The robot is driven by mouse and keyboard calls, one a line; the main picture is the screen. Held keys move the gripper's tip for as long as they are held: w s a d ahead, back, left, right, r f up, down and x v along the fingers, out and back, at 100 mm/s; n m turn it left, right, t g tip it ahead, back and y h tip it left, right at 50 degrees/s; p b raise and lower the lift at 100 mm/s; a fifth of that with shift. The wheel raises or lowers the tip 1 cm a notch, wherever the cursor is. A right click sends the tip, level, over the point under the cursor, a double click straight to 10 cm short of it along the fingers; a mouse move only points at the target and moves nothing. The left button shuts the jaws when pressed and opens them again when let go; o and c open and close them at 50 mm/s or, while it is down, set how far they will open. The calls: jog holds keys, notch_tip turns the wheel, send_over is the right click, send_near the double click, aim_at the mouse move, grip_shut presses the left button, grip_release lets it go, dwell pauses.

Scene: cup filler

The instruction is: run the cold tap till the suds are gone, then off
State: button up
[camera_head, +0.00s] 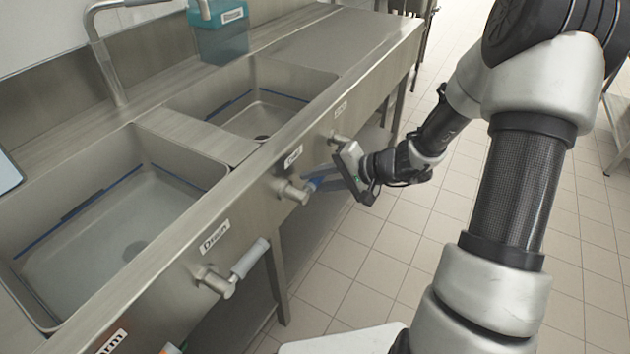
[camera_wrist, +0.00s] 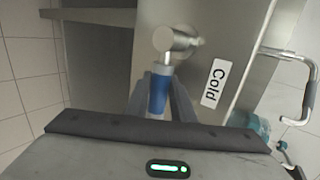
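The cold tap (camera_head: 291,191) is a metal stub with a blue handle (camera_head: 314,184) on the sink's front panel, below a small label. In the wrist view the blue handle (camera_wrist: 158,93) points toward my gripper, beside the "Cold" label (camera_wrist: 213,83). My gripper (camera_head: 322,178) is at the handle, with one finger on each side of it in the wrist view (camera_wrist: 161,92). I cannot tell whether the fingers press on it. The curved spout (camera_head: 108,70) stands behind the left basin (camera_head: 190,160). I see no clear stream from it. The left basin's floor looks pale; I cannot make out suds.
A second basin (camera_head: 290,75) and a teal container (camera_head: 219,40) are farther back. The tiled floor (camera_head: 375,265) in front is clear.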

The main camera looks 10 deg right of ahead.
jog(key=shift+o, duration=0.3)
jog(key=shift+r, duration=0.1)
jog(key=p+v, duration=0.3)
jog(key=v, duration=1.4)
jog(key=shift+d+p, duration=0.2)
jog(key=shift+p, duration=0.2)
jog(key=shift+s, duration=0.15)
